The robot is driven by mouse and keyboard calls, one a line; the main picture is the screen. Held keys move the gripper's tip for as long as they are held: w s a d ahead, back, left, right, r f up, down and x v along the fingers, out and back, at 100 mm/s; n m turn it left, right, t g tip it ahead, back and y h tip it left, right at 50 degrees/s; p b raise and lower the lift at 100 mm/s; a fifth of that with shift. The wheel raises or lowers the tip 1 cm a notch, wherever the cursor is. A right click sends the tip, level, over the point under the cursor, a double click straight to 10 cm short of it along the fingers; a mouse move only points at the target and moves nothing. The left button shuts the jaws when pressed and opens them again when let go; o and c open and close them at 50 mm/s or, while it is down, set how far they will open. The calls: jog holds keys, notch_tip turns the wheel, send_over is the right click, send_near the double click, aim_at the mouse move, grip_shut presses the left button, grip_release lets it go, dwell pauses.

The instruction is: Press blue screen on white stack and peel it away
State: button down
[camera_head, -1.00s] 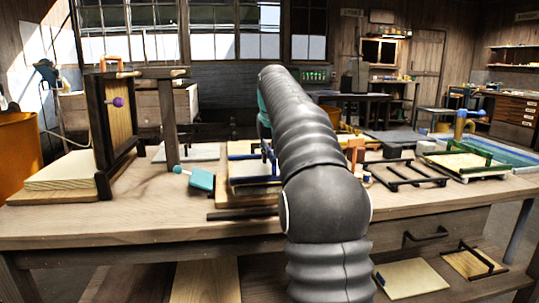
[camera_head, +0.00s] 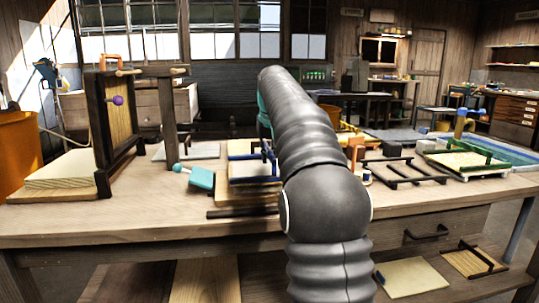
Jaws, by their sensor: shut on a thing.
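The blue screen (camera_head: 254,181) shows as a blue-edged frame around a pale face, just left of my arm. Its right part is hidden behind the arm. Pale layers (camera_head: 240,193) show below it; I cannot tell whether these are the white stack, or whether the screen touches them. My arm reaches up and away over the table, and a sliver of teal shows at its far left edge. My gripper is hidden behind the arm.
A dark upright frame (camera_head: 101,135) with a pale panel stands at the left, near a post (camera_head: 169,120). A dark rack (camera_head: 407,176) and green-framed tray (camera_head: 466,162) lie right. The table's front left (camera_head: 140,213) is clear.

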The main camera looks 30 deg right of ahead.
aim_at(269, 149)
jog(key=shift+f, duration=0.8)
dwell(1.7)
jog(key=shift+r, duration=0.3)
jog(key=shift+r+p, duration=0.85)
jog(key=shift+r, duration=0.15)
jog(key=shift+r, duration=0.25)
jog(key=shift+r, duration=0.1)
jog(key=shift+r, duration=3.4)
